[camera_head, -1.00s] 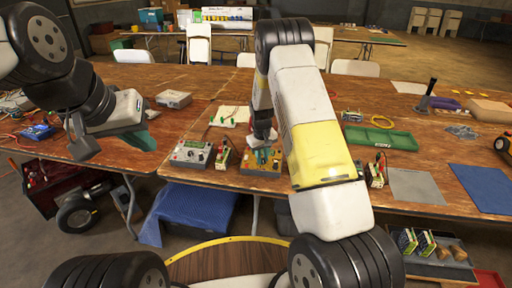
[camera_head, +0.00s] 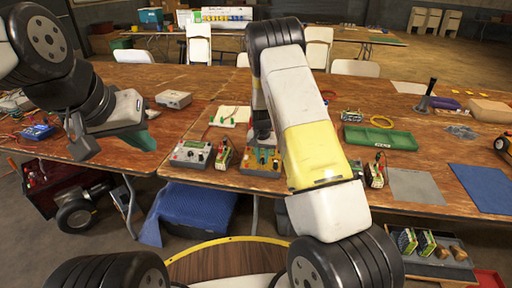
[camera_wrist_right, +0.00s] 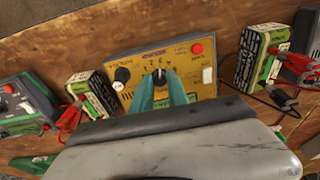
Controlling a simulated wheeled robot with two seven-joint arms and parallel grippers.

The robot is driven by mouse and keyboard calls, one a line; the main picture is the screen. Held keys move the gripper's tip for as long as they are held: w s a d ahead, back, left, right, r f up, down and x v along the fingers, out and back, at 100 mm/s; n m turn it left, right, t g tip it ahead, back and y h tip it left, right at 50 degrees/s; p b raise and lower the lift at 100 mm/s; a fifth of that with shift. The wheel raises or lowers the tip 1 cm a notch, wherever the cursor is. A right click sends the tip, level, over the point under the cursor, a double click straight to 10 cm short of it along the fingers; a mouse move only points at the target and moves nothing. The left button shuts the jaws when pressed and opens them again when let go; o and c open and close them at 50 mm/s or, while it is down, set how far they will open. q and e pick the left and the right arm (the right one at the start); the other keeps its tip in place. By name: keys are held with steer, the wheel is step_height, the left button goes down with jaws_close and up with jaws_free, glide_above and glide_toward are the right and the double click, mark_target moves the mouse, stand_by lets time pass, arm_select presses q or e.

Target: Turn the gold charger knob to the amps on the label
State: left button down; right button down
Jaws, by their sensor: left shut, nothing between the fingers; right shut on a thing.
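The gold charger (camera_head: 250,170) stands near the front edge of the table, and its gold face (camera_wrist_right: 187,104) fills the middle of the right wrist view. A dark knob (camera_wrist_right: 159,74) sits mid-panel, with small printed marks around it that I cannot read reliably. My right gripper (camera_wrist_right: 160,80) is shut on this knob with teal fingers on both sides, hiding part of it. In the head view the right gripper (camera_head: 263,150) is partly hidden at the charger. My left gripper (camera_head: 142,140) is shut and empty, left of the chargers, above the table's front edge.
A grey charger (camera_head: 190,154) stands to the left, with a green-and-white battery (camera_wrist_right: 92,92) between it and the gold charger. Another battery (camera_wrist_right: 262,55) with red and black clips stands to the right.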

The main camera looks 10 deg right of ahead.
mark_target(262, 166)
stand_by(0.5)
steer(key=c, duration=1.3)
jaws_free()
step_height(262, 166, up, 8)
steer(key=s, duration=0.1)
steer(key=shift+a+f, duration=0.15)
steer(key=shift+a, duration=0.05)
steer(key=shift+s, duration=0.15)
